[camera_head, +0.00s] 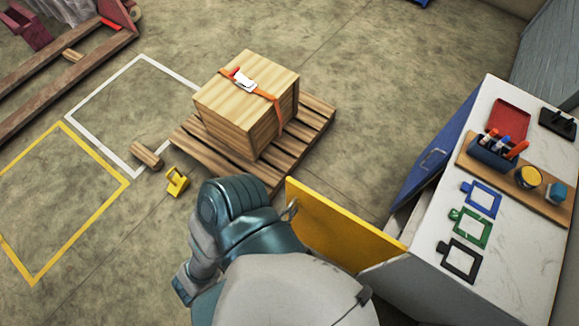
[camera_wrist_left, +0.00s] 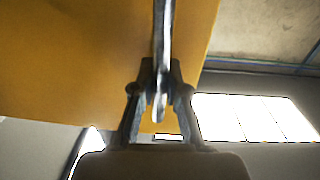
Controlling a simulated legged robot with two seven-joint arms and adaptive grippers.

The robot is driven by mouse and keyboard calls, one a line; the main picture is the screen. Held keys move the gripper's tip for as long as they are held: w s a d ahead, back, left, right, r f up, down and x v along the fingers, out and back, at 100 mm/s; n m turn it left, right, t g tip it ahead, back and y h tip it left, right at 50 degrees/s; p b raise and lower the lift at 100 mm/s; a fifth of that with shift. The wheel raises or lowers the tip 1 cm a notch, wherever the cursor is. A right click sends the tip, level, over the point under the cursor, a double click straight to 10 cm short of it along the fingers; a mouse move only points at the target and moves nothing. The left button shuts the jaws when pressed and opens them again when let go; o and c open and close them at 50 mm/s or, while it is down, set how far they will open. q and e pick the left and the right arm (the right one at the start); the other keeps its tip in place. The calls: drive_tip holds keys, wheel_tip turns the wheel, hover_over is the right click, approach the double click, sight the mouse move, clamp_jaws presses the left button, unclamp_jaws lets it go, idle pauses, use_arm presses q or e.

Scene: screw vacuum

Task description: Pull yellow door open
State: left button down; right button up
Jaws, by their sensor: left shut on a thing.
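The yellow door (camera_head: 342,232) stands swung out from the white-topped cabinet, at an angle to its front. It fills the upper left of the left wrist view (camera_wrist_left: 70,60). Its metal handle (camera_wrist_left: 163,35) runs down between the fingers of my left gripper (camera_wrist_left: 160,88), which is shut on it. In the head view my left gripper (camera_head: 289,209) is at the door's outer edge, partly hidden by my own teal and grey arm. My right gripper is not in view.
The cabinet top (camera_head: 512,235) holds a red tray (camera_head: 509,120), a pen holder (camera_head: 492,152) and coloured outlines. A blue door (camera_head: 432,155) also stands out from the cabinet. A strapped wooden crate (camera_head: 245,105) sits on a pallet (camera_head: 315,125) beyond my arm. A yellow object (camera_head: 177,182) lies on the floor.

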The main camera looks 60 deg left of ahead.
use_arm(q)
drive_tip(key=shift+s+d, duration=0.2)
drive_tip(key=shift+s, duration=0.05)
drive_tip(key=shift+w+a+f, duration=0.1)
drive_tip(key=shift+a, duration=0.05)
drive_tip(key=c, duration=1.2)
unclamp_jaws()
drive_tip(key=shift+a, duration=0.1)
drive_tip(key=v, duration=1.2)
